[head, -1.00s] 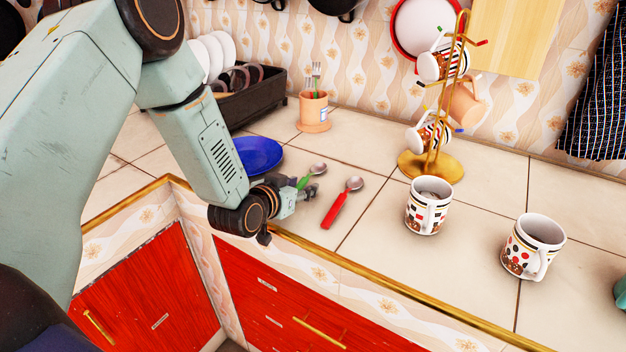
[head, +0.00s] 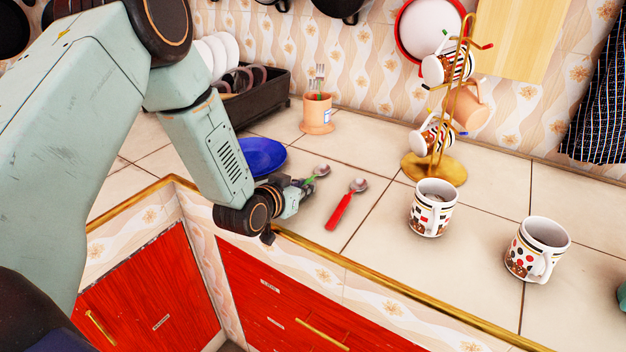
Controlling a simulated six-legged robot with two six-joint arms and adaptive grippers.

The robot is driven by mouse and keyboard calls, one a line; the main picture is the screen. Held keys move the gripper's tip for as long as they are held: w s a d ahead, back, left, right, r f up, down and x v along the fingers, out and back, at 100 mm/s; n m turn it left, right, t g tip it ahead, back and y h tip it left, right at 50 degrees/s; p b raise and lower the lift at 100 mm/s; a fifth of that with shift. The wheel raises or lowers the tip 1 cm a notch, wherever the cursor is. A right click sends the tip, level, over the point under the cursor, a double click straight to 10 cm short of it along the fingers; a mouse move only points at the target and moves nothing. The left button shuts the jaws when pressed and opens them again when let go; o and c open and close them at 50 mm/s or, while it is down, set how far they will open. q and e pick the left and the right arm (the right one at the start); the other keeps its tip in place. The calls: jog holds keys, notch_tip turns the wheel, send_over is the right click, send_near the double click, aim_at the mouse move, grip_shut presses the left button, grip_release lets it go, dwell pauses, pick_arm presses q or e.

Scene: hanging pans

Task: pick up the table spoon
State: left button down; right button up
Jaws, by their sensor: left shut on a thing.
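Two spoons show on the tiled counter (head: 400,262). The spoon with the green handle (head: 321,170) has its metal bowl pointing to the back right, and its handle is mostly hidden by my left gripper (head: 304,187). That gripper is shut on the green-handled spoon, low over the counter near its front edge. The spoon with the red handle (head: 340,210) lies flat just right of my gripper, apart from it. Which of the two is the table spoon I cannot tell. My right gripper is not in view.
A blue plate (head: 262,156) lies behind my left gripper. An orange pot with forks (head: 317,117) and a dark dish rack (head: 262,98) stand at the back. Two mugs (head: 432,209) (head: 538,250) and a gold mug stand (head: 435,168) are to the right.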

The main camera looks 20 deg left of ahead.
pick_arm(q)
jog(key=shift+d, duration=0.15)
jog(key=shift+r, duration=0.4)
notch_tip(320, 180, up, 9)
jog(key=shift+f+p, duration=0.2)
jog(key=shift+p, duration=0.8)
jog(key=shift+a+r, duration=0.2)
jog(key=shift+r, duration=0.1)
